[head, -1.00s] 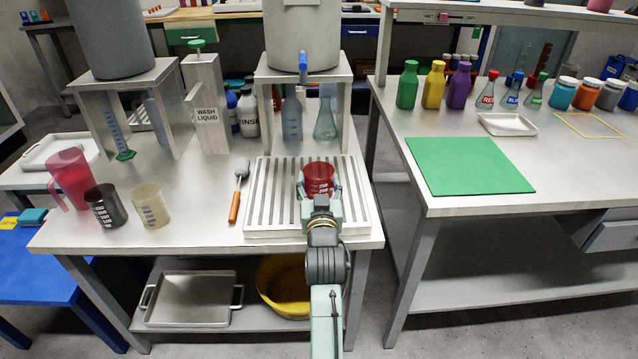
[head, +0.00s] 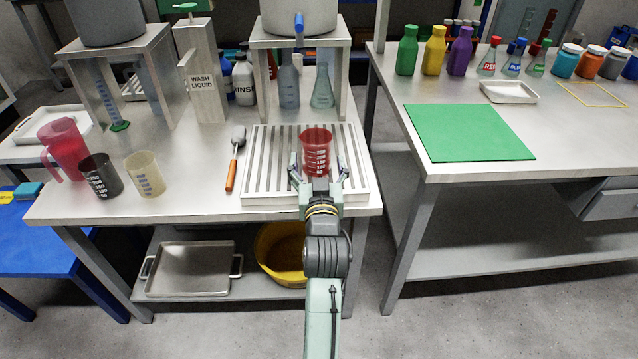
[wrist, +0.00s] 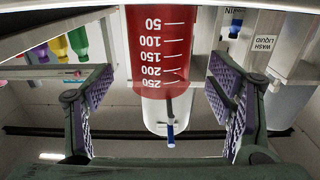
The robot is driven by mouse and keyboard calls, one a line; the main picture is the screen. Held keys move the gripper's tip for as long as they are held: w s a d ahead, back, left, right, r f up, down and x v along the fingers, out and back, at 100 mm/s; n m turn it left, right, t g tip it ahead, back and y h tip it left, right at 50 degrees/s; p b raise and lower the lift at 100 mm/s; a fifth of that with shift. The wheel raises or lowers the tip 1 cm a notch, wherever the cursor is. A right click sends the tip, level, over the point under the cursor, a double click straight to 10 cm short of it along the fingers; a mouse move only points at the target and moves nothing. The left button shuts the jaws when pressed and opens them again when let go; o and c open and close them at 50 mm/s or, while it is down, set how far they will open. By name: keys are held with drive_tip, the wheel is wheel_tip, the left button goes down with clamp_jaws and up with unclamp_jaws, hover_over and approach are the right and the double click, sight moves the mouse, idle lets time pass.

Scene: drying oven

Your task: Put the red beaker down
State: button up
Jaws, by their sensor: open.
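The red beaker (head: 316,152) stands upright on the slatted drying rack (head: 262,205) in the head view, toward the rack's right half. It also shows in the wrist view (wrist: 160,45), large and close, upside down in that picture, with its white volume marks facing me. My gripper (head: 319,178) is open, just in front of the beaker. In the wrist view the padded fingers (wrist: 160,105) are spread wide to either side, with a clear gap between each finger and the beaker.
A dark beaker (head: 101,177), a cream beaker (head: 146,175) and a red pitcher (head: 64,148) stand farther left. A stand with a grey tank (head: 300,42) rises behind the rack. A green mat (head: 468,145) lies on the right table.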

drive_tip(key=s, duration=0.6)
drive_tip(key=shift+s, duration=0.2)
